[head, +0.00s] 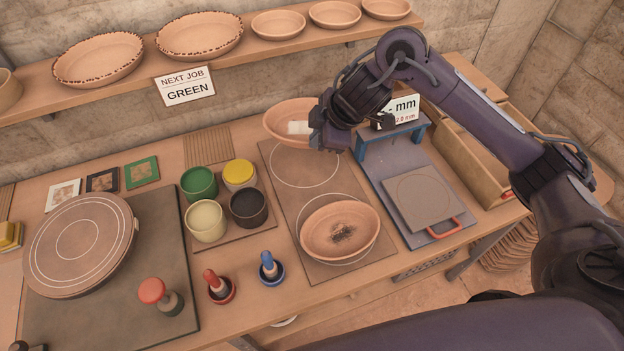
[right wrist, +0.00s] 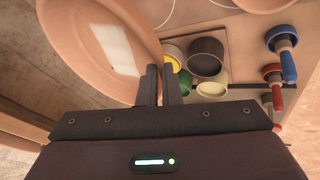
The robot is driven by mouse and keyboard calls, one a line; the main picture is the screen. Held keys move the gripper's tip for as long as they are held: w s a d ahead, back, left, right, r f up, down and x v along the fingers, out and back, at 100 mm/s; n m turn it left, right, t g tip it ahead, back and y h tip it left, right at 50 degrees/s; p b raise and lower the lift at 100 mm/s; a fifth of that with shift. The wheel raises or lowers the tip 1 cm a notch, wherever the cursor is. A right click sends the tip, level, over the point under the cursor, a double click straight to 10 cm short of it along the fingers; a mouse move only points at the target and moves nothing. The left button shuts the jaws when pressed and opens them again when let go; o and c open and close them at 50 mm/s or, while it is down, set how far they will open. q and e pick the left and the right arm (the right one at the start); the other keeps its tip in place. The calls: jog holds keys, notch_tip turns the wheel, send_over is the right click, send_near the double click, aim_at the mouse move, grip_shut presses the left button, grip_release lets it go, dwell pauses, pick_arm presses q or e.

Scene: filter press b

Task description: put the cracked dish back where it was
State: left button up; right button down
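My right gripper (head: 322,132) is shut on the rim of a clay dish (head: 283,118) with a white patch inside. The dish is tilted above the back of the board with two white circles. The dish (right wrist: 88,40) and its patch also show large in the right wrist view, its rim at my fingertips (right wrist: 161,82). I cannot make out a crack in it. A second clay dish (head: 327,221), with dark specks in its middle, sits on the board's front circle. A dark bit at the bottom left corner may be my left gripper; its state is unclear.
A shelf (head: 330,42) holds several clay dishes, two with dark-dotted rims. Glaze cups (head: 206,220) stand left of the board (head: 286,195). A blue-framed gauge (head: 390,150) with a plate is on the right. A turntable (head: 82,240) and stamps are at left. The board's back circle is bare.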

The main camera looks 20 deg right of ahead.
notch_tip(320, 180, down, 16)
jog(key=b, duration=0.6)
jog(key=shift+r+b, duration=0.25)
jog(key=shift+b, duration=0.1)
notch_tip(320, 180, down, 4)
jog(key=shift+f+b, duration=0.15)
jog(key=shift+b, duration=0.3)
jog(key=c, duration=1.6)
grip_release()
jog(key=p+v, duration=0.3)
jog(key=v, duration=0.9)
